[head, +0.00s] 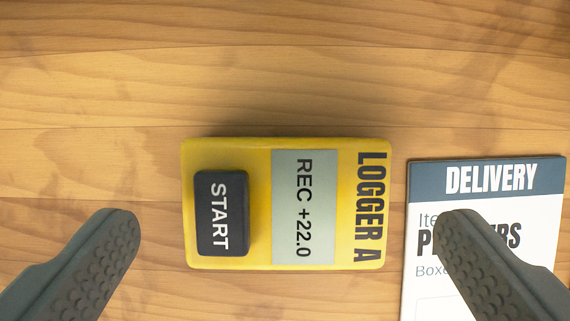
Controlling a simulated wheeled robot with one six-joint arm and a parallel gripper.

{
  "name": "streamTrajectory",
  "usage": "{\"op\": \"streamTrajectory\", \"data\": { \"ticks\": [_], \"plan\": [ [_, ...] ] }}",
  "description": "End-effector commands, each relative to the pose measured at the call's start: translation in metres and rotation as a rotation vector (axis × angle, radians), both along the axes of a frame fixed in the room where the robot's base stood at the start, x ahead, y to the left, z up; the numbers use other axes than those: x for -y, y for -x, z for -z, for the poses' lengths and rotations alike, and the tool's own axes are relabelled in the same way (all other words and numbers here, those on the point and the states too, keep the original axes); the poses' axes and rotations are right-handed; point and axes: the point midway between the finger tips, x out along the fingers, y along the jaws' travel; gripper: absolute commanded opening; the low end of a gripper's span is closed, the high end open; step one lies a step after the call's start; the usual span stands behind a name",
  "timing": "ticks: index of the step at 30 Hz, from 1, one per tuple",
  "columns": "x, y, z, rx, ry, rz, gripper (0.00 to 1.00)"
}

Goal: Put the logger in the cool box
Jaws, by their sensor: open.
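The logger (262,258) is a yellow box lying flat on the wooden table, in the middle of the head view. It carries a black START button (221,212), a grey display (305,207) reading "REC +22.0", and the label "LOGGER A". My gripper (288,228) is open and empty. Its two dark fingers show at the lower left and lower right, with the logger lying between them in the picture. I cannot tell the height of the fingertips above the table. The cool box is not in view.
A white delivery sheet (540,225) with a blue "DELIVERY" header lies close to the right of the logger. My right finger covers part of it. The wooden table (250,80) is bare above and to the left of the logger.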

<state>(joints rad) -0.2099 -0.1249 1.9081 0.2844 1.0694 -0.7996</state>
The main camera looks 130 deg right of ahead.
Motion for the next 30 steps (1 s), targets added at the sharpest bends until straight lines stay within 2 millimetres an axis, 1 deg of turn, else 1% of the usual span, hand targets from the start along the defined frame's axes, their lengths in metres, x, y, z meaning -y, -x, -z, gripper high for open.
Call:
{"op": "streamTrajectory", "data": {
  "ticks": [3, 7, 9, 14, 15, 17, 18, 20, 21, 22, 23, 30],
  "plan": [
    [-0.008, -0.005, 0.015, -0.001, 0.0, -0.001, 1.0],
    [-0.012, -0.008, 0.029, -0.002, 0.0, -0.001, 1.0],
    [-0.013, -0.009, 0.032, -0.001, -0.001, 0.0, 1.0],
    [-0.013, -0.009, 0.032, 0.001, -0.001, 0.0, 1.0],
    [-0.013, -0.009, 0.032, 0.001, -0.001, 0.0, 0.98],
    [-0.013, -0.01, 0.032, 0.001, -0.001, 0.0, 0.86],
    [-0.013, -0.01, 0.032, 0.001, -0.001, 0.0, 0.78],
    [-0.013, -0.009, 0.032, 0.001, -0.001, 0.0, 0.67],
    [-0.013, -0.009, 0.032, 0.001, -0.001, 0.0, 0.59],
    [-0.013, -0.009, 0.032, 0.001, 0.0, 0.0, 0.59],
    [-0.013, -0.009, 0.032, 0.001, 0.0, 0.0, 0.55],
    [-0.013, -0.009, 0.029, 0.001, 0.0, 0.0, 0.55]
  ]
}}
